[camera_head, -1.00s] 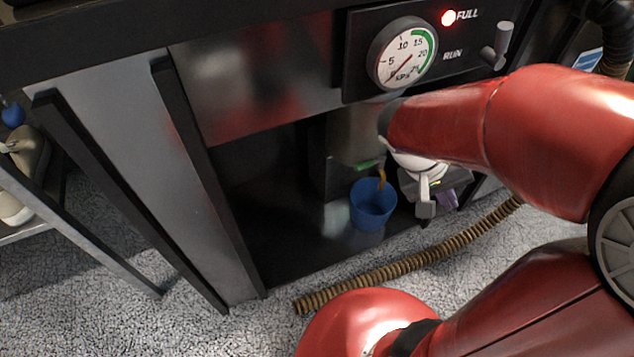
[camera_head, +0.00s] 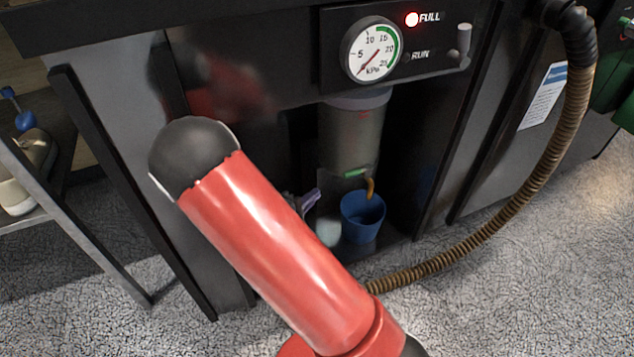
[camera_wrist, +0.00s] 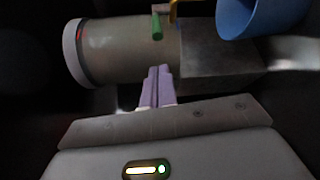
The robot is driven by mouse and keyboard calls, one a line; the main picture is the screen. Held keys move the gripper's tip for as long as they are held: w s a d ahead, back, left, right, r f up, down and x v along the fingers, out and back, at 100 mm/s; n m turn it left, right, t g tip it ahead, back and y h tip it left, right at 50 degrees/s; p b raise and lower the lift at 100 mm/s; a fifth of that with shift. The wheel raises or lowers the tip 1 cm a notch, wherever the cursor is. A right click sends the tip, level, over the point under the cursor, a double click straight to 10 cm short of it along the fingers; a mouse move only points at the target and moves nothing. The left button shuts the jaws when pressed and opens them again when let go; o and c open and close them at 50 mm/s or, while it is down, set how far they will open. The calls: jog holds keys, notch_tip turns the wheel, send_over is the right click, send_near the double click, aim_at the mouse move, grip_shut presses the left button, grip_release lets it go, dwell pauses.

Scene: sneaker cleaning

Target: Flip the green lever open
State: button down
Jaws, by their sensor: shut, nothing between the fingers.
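The green lever (camera_head: 355,172) is at the bottom of a grey cylindrical canister (camera_head: 352,135) inside the dark cabinet bay. A yellow-brown spout (camera_head: 370,187) is beside it, above a blue bucket (camera_head: 362,213). In the wrist view the lever (camera_wrist: 157,27) points toward my gripper (camera_wrist: 158,70). The purple fingers are shut and empty, with a gap between their tips and the lever. In the head view my gripper (camera_head: 311,200) is left of the lever and bucket, and my red arm hides part of it.
A pressure gauge (camera_head: 371,50) and a red-lit FULL lamp (camera_head: 411,19) are on the panel above. A ribbed brown hose (camera_head: 490,232) runs along the right and across the floor. A shelf unit (camera_head: 70,225) stands at the left. The bay's side walls limit room.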

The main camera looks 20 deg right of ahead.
aim_at(356, 174)
jog(key=shift+w+a+f, duration=0.1)
jog(key=shift+a, duration=0.05)
jog(key=x, duration=1)
